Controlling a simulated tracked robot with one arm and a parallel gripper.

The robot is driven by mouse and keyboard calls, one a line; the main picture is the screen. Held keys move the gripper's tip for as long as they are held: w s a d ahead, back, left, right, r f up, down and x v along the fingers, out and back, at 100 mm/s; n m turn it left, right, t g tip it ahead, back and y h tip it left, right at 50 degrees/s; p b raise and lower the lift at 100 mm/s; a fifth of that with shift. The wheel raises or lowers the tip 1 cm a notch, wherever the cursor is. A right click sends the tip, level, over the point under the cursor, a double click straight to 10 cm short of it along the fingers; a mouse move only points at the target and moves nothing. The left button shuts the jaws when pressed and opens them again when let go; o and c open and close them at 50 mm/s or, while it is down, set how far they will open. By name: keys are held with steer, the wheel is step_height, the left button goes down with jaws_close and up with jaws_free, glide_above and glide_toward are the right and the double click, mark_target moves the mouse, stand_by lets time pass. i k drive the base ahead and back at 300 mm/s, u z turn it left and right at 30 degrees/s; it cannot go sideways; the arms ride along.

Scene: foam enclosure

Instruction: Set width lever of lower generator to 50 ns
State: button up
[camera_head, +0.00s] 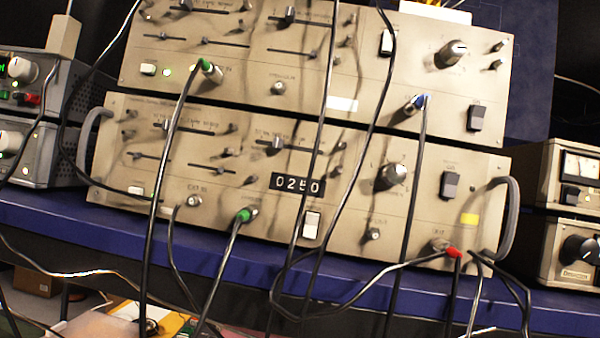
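The lower generator (335,222) is a beige panel, tilted in the picture, on a blue shelf. Its upper left part has two horizontal slide levers: a left lever (166,125) and a middle lever (277,144). More small sliders sit below them, including a small lever (228,153). The labels are too small to read, so I cannot tell which lever is the width lever or its setting. A counter (297,184) shows about 0250. A large knob (391,177) is on the right. Dark cables cross in front and hide parts of the panel. My gripper is not in view.
A similar upper generator (345,85) stands directly above. Cables with a green plug (243,215) and a red plug (453,253) hang in front. Grey instruments (25,145) stand left, a meter unit (580,165) right. The blue shelf edge (400,290) runs below.

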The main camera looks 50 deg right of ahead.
mark_target(278, 144)
steer(key=k, duration=1)
steer(key=z, duration=0.3)
steer(key=i, duration=0.75)
steer(key=z, duration=0.25)
